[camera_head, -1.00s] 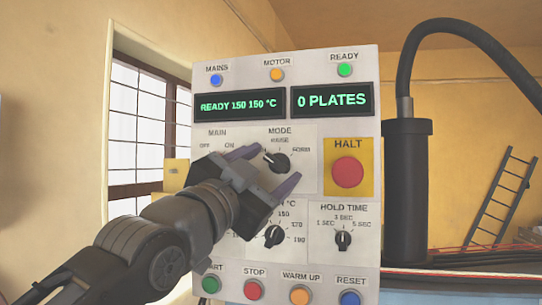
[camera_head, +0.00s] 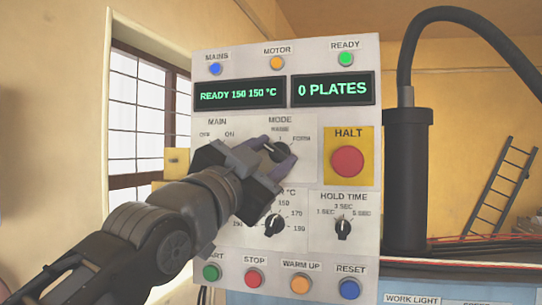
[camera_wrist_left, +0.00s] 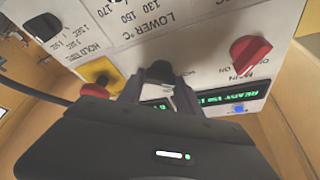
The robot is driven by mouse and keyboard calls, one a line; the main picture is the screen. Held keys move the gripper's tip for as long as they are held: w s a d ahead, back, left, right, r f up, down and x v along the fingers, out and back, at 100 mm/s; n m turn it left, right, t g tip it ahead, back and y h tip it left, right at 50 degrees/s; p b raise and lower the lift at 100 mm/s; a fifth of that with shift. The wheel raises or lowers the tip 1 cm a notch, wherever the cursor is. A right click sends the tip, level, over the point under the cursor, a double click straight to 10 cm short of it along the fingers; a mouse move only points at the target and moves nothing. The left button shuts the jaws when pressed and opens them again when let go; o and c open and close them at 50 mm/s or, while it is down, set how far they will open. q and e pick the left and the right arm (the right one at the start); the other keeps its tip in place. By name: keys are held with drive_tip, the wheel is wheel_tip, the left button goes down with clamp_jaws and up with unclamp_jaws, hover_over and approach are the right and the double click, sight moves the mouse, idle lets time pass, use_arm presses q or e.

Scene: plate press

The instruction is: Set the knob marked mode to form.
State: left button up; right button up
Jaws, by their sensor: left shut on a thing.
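The mode knob (camera_head: 278,151) is a dark round knob under the MODE label on the upright control panel (camera_head: 312,190). In the head view its light mark points up and left, away from the FORM label at its upper right. A label to its left is hidden by my gripper. My left gripper (camera_head: 277,154) comes in from the lower left, with one fingertip above and one below the knob. It is shut on the mode knob. In the left wrist view the black knob (camera_wrist_left: 160,72) shows between the fingers. My right gripper is out of view.
The red HALT button (camera_head: 348,161) is just right of the mode knob. The lower temperature knob (camera_head: 274,226) and the hold time knob (camera_head: 343,229) lie below. The red main knob (camera_wrist_left: 251,54) shows in the left wrist view. Coloured buttons line the panel's bottom.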

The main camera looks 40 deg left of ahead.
use_arm(q)
clamp_jaws()
